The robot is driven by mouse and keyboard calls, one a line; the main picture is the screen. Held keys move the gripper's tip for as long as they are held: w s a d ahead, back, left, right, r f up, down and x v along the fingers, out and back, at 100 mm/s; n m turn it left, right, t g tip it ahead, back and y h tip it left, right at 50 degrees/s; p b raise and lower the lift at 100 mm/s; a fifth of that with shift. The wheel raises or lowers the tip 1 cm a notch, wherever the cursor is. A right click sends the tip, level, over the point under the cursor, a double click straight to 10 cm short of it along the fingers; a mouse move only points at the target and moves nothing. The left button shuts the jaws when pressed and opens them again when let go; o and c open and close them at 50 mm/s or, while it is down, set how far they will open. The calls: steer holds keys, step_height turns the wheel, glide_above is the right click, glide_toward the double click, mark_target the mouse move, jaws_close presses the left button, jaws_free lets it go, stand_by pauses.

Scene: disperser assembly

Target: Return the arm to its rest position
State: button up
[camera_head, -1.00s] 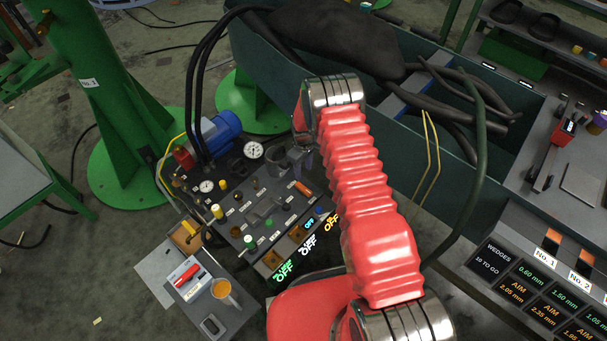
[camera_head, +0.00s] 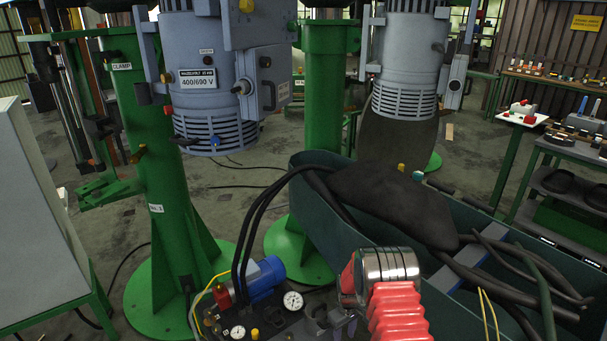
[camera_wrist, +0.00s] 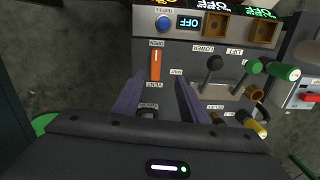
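My gripper (camera_wrist: 158,88) shows in the wrist view with its two dark purple fingers apart and nothing held between them. It hangs over a control panel (camera_wrist: 180,62). An orange lever (camera_wrist: 155,65) on the panel, with labels reading OPEN and VENT near its ends, lies just beyond the fingertips. A black lever (camera_wrist: 212,68) labelled LOWER stands to the right of the fingers. In the head view my red arm reaches over the panel at the bottom edge, and most of the panel is out of frame.
Green-topped knobs (camera_wrist: 285,71) stick up at the panel's right. In the head view a blue motor (camera_head: 266,277) and a gauge (camera_head: 293,301) stand left of my arm. A teal trough (camera_head: 310,205) with dark hoses lies beyond it. Green columns (camera_head: 175,220) stand behind.

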steer(key=s+m+g, duration=0.1)
steer(key=s, duration=0.4)
steer(key=s+r+m, duration=0.1)
steer(key=s+r, duration=0.3)
steer(key=r, duration=0.5)
steer(key=s+r+m, duration=0.2)
steer(key=s+r, duration=0.1)
steer(key=r, duration=0.7)
steer(key=s+r+m, duration=0.1)
steer(key=s+r, duration=0.3)
steer(key=r, duration=0.5)
steer(key=s+r+t, duration=0.3)
steer(key=s+r, duration=0.6)
steer(key=r, duration=0.4)
steer(key=s+r+m+t, duration=0.1)
steer(key=s+r+t, duration=0.3)
steer(key=s+r, duration=0.6)
steer(key=shift+d+r, duration=0.2)
steer(key=shift+r, duration=1.3)
stand_by(0.9)
